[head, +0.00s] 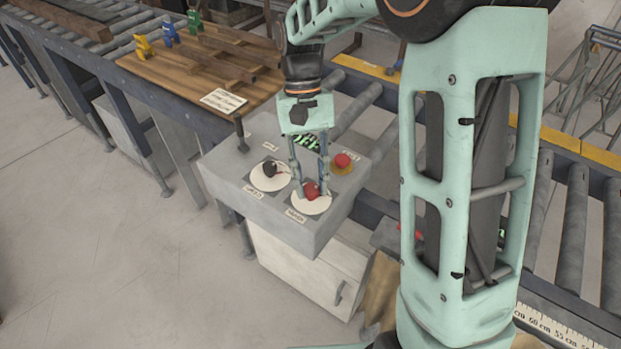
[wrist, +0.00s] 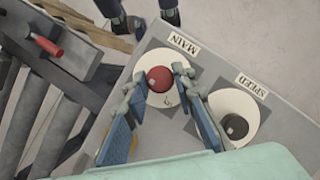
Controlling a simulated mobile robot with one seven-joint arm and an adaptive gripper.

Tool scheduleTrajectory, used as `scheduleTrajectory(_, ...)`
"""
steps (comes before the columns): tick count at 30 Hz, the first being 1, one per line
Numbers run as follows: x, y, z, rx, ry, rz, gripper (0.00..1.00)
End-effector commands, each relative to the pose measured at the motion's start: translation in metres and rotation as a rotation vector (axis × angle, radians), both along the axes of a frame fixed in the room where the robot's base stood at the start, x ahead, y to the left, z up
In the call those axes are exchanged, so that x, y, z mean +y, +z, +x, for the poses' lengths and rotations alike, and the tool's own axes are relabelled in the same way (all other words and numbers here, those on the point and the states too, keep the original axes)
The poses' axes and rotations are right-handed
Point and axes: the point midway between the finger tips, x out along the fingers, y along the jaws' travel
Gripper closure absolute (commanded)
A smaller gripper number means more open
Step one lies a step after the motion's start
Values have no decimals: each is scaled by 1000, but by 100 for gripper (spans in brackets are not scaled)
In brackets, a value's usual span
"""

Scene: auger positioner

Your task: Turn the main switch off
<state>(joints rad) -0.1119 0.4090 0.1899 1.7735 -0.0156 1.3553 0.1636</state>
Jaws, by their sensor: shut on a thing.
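The main switch is a red knob (head: 311,189) on a round white dial plate (head: 318,207) at the front right of the grey control box. In the wrist view the red knob (wrist: 159,79) sits by a label reading MAIN (wrist: 183,43). My gripper (head: 311,192) reaches down from above, its two fingers on either side of the knob and shut on it. In the wrist view its fingertips (wrist: 160,74) flank the knob. The fingers hide part of the dial, and its small markings are too small to read.
The black speed knob (head: 270,169) sits left of the red one on its own white dial. Open floor lies left.

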Motion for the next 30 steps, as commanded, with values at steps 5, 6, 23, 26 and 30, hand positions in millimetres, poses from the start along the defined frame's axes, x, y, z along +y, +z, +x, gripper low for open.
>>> scheduleTrajectory(5,0,1,1,-4,-30,1,100)
scheduleTrajectory(6,0,1,1,-4,-34,1,100)
scheduleTrajectory(23,0,1,1,-3,-37,1,60)
scheduleTrajectory(26,0,0,0,-2,-37,0,60)
scheduleTrajectory(30,0,0,0,-2,-37,0,60)
